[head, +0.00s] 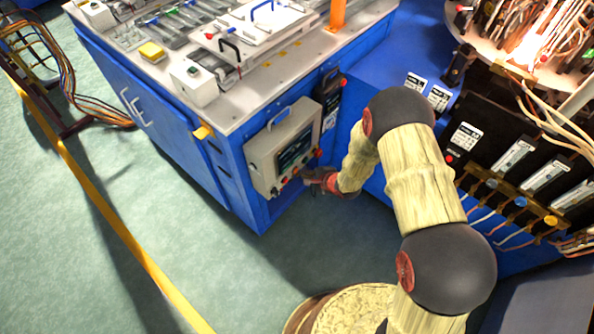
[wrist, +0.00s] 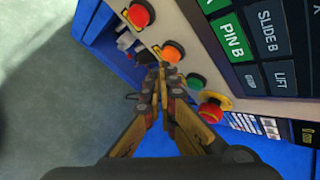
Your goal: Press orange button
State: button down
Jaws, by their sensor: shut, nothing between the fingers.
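The orange button (wrist: 172,53) sits on the face of a beige control box (head: 262,164), in a row between a red button (wrist: 139,15) and a green button (wrist: 196,81). My gripper (wrist: 160,68) is shut and empty, with its fingertips just beside the lower left edge of the orange button in the wrist view. I cannot tell whether the tips touch it. In the head view my gripper (head: 303,174) is at the lower part of the box face, and the orange button cannot be made out clearly there.
A red emergency stop with a yellow base (wrist: 213,108) is beyond the green button. The box has a dark screen (head: 295,148) and hangs on a blue workbench (head: 180,150). A hot, glowing machine (head: 530,48) stands at the right. Green floor (head: 60,200) is open at left.

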jog(key=shift+s+d, duration=0.2)
jog(key=shift+d, duration=0.05)
jog(key=shift+s, duration=0.1)
jog(key=s+d+p, duration=0.1)
jog(key=d, duration=0.1)
jog(key=s+d+p, duration=0.1)
jog(key=s+d, duration=0.1)
dwell(0.5)
dwell(0.8)
